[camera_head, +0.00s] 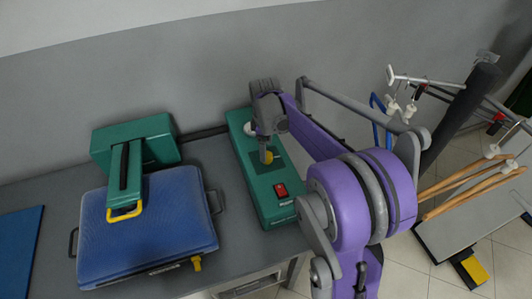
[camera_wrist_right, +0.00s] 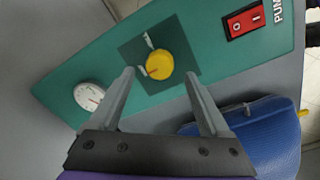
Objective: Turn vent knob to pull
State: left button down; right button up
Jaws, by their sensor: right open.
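The yellow vent knob (camera_wrist_right: 159,65) sits on a dark square plate on the green control box (camera_wrist_right: 75,75). In the head view the knob (camera_head: 268,157) shows just below my right gripper (camera_head: 265,150), on the green box (camera_head: 262,195). In the wrist view my right gripper (camera_wrist_right: 160,85) is open, with one finger on each side below the knob and nothing between the tips. A small pale mark is on the plate beside the knob; its lettering is too small to read. My left gripper is not in view.
A red switch (camera_head: 280,190) and a white dial (camera_wrist_right: 88,96) are on the same box. A blue pressing board (camera_head: 150,235) with a green head (camera_head: 135,142) stands to the left on the grey table.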

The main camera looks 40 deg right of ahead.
jog(key=shift+f, duration=1.7)
grip_shut()
